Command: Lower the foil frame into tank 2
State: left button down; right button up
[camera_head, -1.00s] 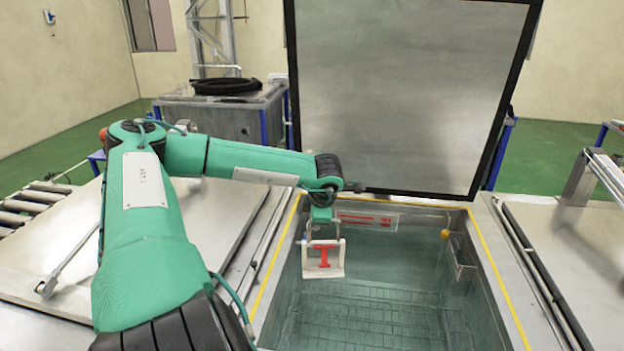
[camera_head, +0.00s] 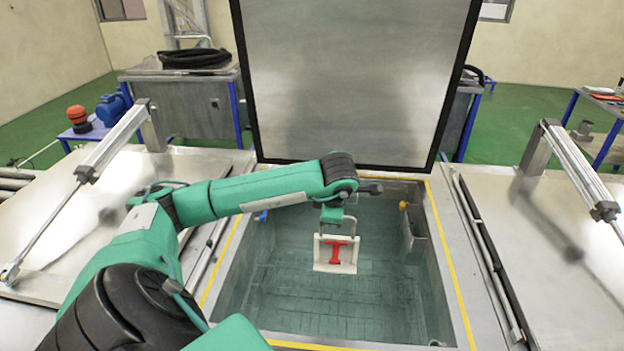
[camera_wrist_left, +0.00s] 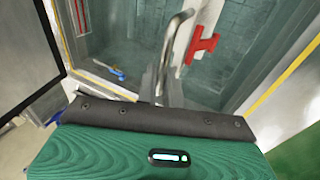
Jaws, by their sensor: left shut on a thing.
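The foil frame (camera_head: 322,261), a white plate with a red I-shaped mark, hangs upright by its metal handle from my left gripper (camera_head: 332,212). It also shows in the left wrist view (camera_wrist_left: 183,45), partly cut off at the top. My left gripper is shut on the handle. The frame hangs over the open tank (camera_head: 300,320), near the middle of its width and towards the back. Its exact height above the liquid is hard to tell. No number shows on the tank. My right gripper is out of view.
The tank's lid (camera_head: 350,80) stands raised behind the opening. A yellow ball (camera_head: 403,205) and a small metal box (camera_head: 415,238) sit at the right wall, a blue item (camera_head: 262,215) at the back left. Closed lids (camera_head: 530,240) with struts flank both sides.

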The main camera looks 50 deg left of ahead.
aim_at(329, 250)
pick_arm(q)
jog(key=shift+f, duration=0.5)
jog(key=shift+f+b, duration=0.55)
jog(key=shift+f, duration=0.1)
jog(key=shift+f+b, duration=0.5)
jog(key=shift+f, duration=0.9)
jog(key=shift+f+b, duration=0.5)
jog(key=shift+f, duration=0.8)
jog(key=shift+f+b, duration=0.9)
jog(key=shift+f, duration=1.45)
notch_tip(329, 250, down, 4)
jog(key=b, duration=0.3)
jog(key=shift+f+b, duration=0.1)
jog(key=shift+b, duration=0.3)
notch_tip(329, 250, down, 7)
jog(key=b, duration=0.6)
jog(key=shift+b, duration=0.35)
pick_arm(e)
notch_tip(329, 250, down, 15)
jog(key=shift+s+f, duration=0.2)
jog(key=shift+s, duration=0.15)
pick_arm(q)
jog(key=shift+f+b, duration=0.7)
jog(key=shift+f, duration=0.1)
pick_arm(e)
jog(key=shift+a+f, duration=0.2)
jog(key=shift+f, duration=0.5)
